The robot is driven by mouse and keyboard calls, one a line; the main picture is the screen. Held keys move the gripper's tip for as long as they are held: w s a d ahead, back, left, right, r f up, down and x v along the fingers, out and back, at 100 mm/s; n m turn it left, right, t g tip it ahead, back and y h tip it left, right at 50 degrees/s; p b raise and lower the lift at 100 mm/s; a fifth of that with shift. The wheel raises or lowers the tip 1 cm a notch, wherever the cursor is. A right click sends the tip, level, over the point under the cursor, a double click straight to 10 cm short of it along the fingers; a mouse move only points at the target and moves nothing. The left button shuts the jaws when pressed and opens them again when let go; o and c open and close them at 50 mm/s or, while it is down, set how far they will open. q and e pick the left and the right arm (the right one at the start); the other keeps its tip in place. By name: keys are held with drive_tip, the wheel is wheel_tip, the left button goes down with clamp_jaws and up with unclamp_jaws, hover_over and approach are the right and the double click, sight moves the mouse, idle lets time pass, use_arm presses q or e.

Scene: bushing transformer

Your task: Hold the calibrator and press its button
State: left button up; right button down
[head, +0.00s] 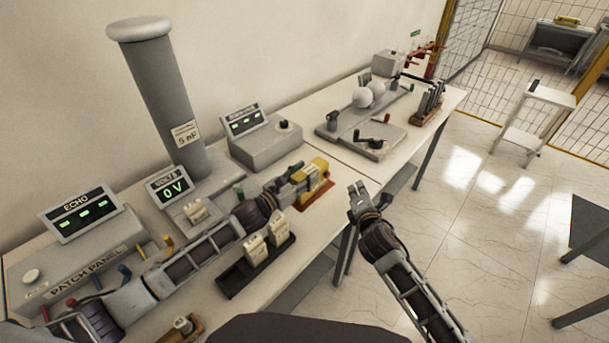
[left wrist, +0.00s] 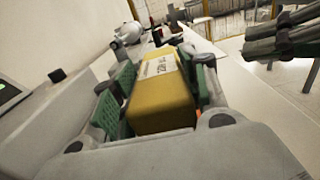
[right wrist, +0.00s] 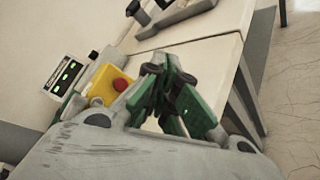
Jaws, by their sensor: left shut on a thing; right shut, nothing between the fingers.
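The calibrator is a yellow box (head: 313,168) with a pale label, near the front edge of the bench, over a reddish-brown base (head: 318,196). I cannot tell whether it touches the base. My left gripper (head: 297,178) is shut on the calibrator; in the left wrist view the yellow body (left wrist: 163,105) sits between the green finger pads. The calibrator's red button (right wrist: 121,84) faces my right gripper in the right wrist view. My right gripper (head: 357,190) is shut and empty, off the bench's front edge, to the right of the calibrator and apart from it.
The bench (head: 330,158) holds a meter reading 0 V (head: 173,189), a grey column (head: 160,100), a patch panel (head: 85,275) and a dark tray (head: 240,278) with pale blocks, close to my left arm. Open floor (head: 475,215) lies right of the bench.

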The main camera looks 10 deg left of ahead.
drive_tip(key=shift+w+a, duration=0.75)
drive_tip(key=shift+a, duration=0.3)
drive_tip(key=shift+w+a, duration=0.75)
drive_tip(key=shift+a, duration=0.25)
drive_tip(key=shift+w+a, duration=0.75)
drive_tip(key=shift+a, duration=0.3)
use_arm(q)
drive_tip(key=shift+d, duration=0.1)
use_arm(e)
drive_tip(key=shift+w+a, duration=0.25)
drive_tip(key=shift+a, duration=0.2)
drive_tip(key=shift+s+d, duration=0.3)
drive_tip(key=shift+d, duration=0.2)
drive_tip(key=shift+s+d, duration=0.9)
drive_tip(key=shift+d, duration=0.3)
drive_tip(key=shift+s+d, duration=0.85)
drive_tip(key=shift+d, duration=0.3)
use_arm(q)
drive_tip(key=o, duration=1.3)
